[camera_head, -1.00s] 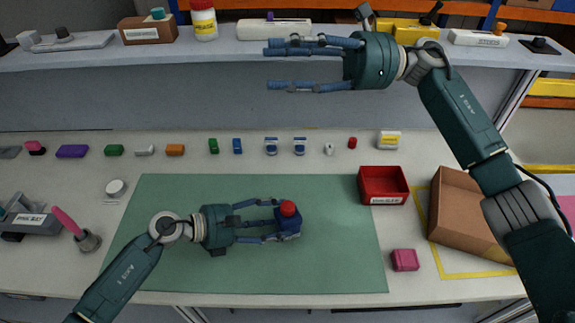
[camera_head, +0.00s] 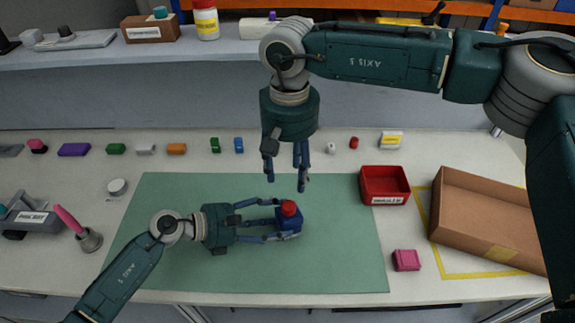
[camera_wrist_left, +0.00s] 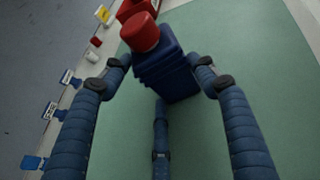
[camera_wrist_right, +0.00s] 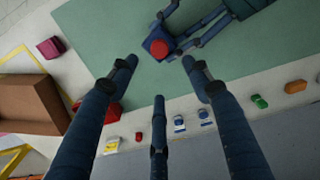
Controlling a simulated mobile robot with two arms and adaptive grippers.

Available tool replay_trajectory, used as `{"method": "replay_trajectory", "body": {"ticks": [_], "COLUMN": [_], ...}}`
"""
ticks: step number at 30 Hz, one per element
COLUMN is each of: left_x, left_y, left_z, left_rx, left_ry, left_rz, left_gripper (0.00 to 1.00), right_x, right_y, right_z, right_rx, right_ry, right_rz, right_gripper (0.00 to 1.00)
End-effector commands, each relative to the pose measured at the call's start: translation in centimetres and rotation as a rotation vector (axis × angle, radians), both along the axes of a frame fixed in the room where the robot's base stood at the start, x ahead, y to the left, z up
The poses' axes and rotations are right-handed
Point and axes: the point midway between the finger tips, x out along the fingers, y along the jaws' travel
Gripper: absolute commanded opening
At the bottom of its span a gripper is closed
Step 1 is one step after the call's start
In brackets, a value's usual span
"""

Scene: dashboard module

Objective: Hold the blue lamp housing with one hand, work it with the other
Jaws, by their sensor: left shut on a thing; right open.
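The blue lamp housing (camera_head: 289,223) with a red cap (camera_head: 288,207) on top is over the green mat (camera_head: 330,265). My left gripper (camera_head: 276,222) is shut on it, fingers on both sides; the left wrist view shows the housing (camera_wrist_left: 168,75) between the fingers and the red cap (camera_wrist_left: 140,32) on its end. My right gripper (camera_head: 301,185) is open and empty, fingers pointing down, just behind the housing. In the right wrist view the red cap (camera_wrist_right: 158,46) lies beyond and between the open fingertips, apart from them.
A red bin (camera_head: 384,201) and a cardboard box (camera_head: 485,215) stand to the right, with a pink block (camera_head: 406,260) in front. Several small coloured parts line the back of the table. A shelf (camera_head: 80,57) runs behind. The mat's front is clear.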

Motion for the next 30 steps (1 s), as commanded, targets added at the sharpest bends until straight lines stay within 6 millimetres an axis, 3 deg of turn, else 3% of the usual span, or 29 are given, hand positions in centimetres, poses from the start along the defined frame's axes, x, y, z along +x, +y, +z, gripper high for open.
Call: {"method": "replay_trajectory", "body": {"ticks": [15,21,30], "left_x": [-0.1,-0.1,-0.1], "left_y": [0.0,0.0,0.0], "left_z": [-0.1,-0.1,-0.1], "left_rx": [0.001,0.000,0.001], "left_ry": [0.001,0.002,0.001], "left_rz": [-0.002,-0.001,-0.001], "left_gripper": [0.17,0.17,0.17], "right_x": [-0.1,-0.1,-0.1], "right_y": [0.1,0.1,0.1], "right_z": [-9.1,-10.6,-10.8], "right_rx": [0.002,0.003,0.004], "right_ry": [0.005,0.004,0.003], "right_rz": [-0.004,-0.005,-0.005], "right_gripper": [0.49,0.49,0.49]}}
